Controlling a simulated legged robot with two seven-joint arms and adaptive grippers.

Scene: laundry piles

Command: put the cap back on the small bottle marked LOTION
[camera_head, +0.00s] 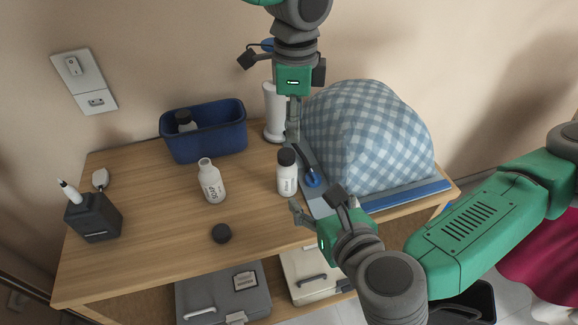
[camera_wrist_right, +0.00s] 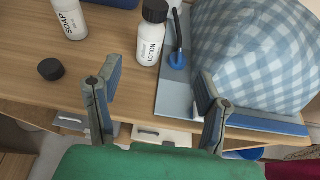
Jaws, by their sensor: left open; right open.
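The small white bottle marked LOTION (camera_head: 287,180) stands upright on the table with a black cap on it; its label reads clearly in the right wrist view (camera_wrist_right: 148,45). A second white bottle, marked SOAP (camera_head: 211,185), stands to its left with its mouth open. A loose black cap (camera_head: 221,233) lies on the table in front of the SOAP bottle; it also shows in the right wrist view (camera_wrist_right: 51,69). My right gripper (camera_head: 318,203) is open and empty, near the table's front edge, close to the LOTION bottle. My left gripper (camera_head: 293,130) is open, pointing down behind the LOTION bottle.
A blue bin (camera_head: 205,145) holding a dark-capped item stands at the back. A checked cloth bundle (camera_head: 365,135) sits on a grey-blue board at right, beside a black-handled blue tool (camera_head: 312,180). A dark holder (camera_head: 93,217) stands at left. Table between holder and SOAP bottle is clear.

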